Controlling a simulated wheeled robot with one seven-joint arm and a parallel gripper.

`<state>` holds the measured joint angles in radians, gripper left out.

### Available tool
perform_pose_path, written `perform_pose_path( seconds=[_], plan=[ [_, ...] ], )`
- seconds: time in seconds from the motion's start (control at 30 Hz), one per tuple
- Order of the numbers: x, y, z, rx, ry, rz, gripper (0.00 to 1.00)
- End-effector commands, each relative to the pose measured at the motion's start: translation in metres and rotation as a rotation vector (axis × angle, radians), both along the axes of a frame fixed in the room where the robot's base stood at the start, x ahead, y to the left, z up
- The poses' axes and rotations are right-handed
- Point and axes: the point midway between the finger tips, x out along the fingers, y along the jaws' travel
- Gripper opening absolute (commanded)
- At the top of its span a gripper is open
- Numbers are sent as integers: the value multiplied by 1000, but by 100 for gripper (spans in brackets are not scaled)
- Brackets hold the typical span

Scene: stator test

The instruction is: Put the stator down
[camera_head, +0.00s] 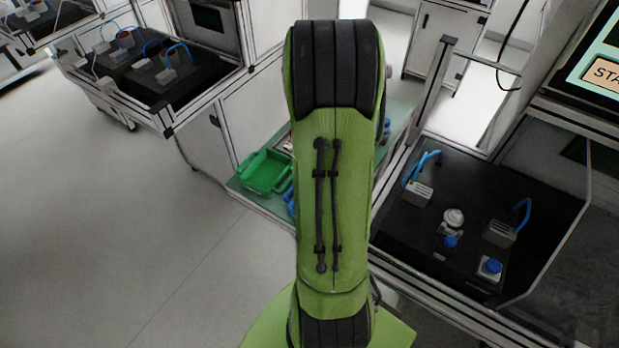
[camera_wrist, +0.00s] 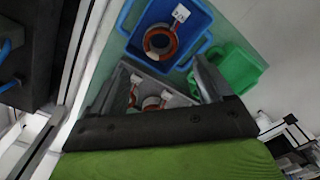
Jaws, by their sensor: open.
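In the wrist view, a copper-coloured ring-shaped stator (camera_wrist: 160,42) with a white tag lies in a blue bin (camera_wrist: 128,28). Two more stators, one (camera_wrist: 152,103) near the middle and one (camera_wrist: 132,98) to its left, lie in a grey bin (camera_wrist: 178,97), partly hidden by my gripper. My gripper (camera_wrist: 157,72) is open over the grey bin, its fingers wide apart, with no stator held between them. In the head view my green arm hides the gripper and most of the bins.
A green bin (camera_head: 265,172) stands on the light green table (camera_head: 240,184), left of my arm. A black test bench (camera_head: 400,238) with blue-cabled fixtures is to the right, bordered by a metal frame post (camera_head: 433,85). Open floor (camera_head: 120,230) lies to the left.

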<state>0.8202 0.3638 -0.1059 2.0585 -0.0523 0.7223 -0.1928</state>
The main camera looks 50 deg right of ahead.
Motion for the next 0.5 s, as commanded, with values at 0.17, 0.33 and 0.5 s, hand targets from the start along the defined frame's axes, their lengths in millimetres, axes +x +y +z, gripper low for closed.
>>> perform_pose_path(
  seconds=[0.17, 0.33, 0.5],
  plan=[
    [5, 8, 8, -9, -11, 20, 79],
    [30, 80, 70, -79, -112, 186, 79],
    [14, 183, 128, -143, -268, 418, 79]
  ],
)
